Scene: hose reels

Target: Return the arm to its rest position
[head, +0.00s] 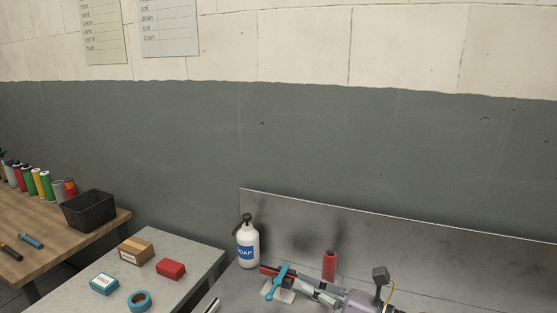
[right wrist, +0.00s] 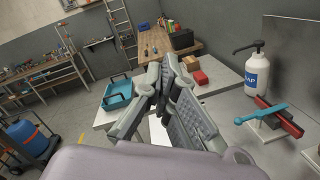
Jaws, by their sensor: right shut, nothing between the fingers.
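My right gripper (head: 305,286) reaches in from the lower right of the head view, pointing left over the metal bench. It is shut and empty. In the right wrist view its grey fingers (right wrist: 160,75) meet near the centre, apart from the things around them. Part of my purple-grey right arm shows behind it in the head view. My left gripper and left arm are not in view.
The metal bench holds a soap bottle (head: 247,246), a red fixture with a blue handle (head: 277,281) and a red cylinder (head: 329,265), all near the gripper. A grey table with boxes (head: 135,250) and a tape roll (head: 140,300) stands left.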

